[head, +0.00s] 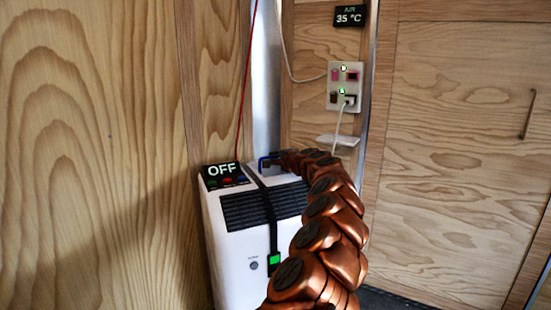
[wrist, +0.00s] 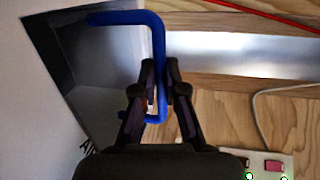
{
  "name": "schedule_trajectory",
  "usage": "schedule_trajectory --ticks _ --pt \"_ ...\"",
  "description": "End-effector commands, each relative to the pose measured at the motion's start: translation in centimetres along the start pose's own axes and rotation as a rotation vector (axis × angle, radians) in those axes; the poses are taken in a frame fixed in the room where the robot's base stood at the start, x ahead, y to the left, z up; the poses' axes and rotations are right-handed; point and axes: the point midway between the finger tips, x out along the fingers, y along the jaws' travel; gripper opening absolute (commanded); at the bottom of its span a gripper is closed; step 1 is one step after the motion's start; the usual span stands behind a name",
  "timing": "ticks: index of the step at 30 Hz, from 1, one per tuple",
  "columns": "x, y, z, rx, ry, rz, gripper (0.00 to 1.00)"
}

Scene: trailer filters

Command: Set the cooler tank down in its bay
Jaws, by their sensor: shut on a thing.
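The white cooler (head: 232,262) stands upright against the wood wall in the head view, with black slats on top and a display reading OFF (head: 222,170). A blue handle (head: 264,163) shows at its back top edge. In the wrist view the blue handle (wrist: 157,50) is a bent bar beside a dark, glossy panel (wrist: 90,75). My gripper (wrist: 160,80) is shut on the handle's long bar; in the head view my gripper (head: 279,160) is small and partly hidden. I cannot make out the tank's body or the bay apart from the cooler.
A dark strap with a green buckle (head: 275,260) crosses the cooler. Behind are a socket panel (head: 345,87) with a plugged white cord, a small white shelf (head: 337,141) and a red cable (head: 245,85). A wooden door (head: 455,150) stands at right.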

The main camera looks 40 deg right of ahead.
Motion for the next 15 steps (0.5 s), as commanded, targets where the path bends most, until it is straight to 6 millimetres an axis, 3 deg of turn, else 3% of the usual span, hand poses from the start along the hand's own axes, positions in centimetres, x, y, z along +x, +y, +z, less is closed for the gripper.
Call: schedule_trajectory --ticks 6,7,15 --pt "0.1 0.46 0.0 0.0 0.0 -0.001 0.0" --pt "0.1 0.44 0.0 0.0 0.0 -0.001 0.12" --pt "0.08 0.39 -0.01 0.0 0.0 0.0 0.4"
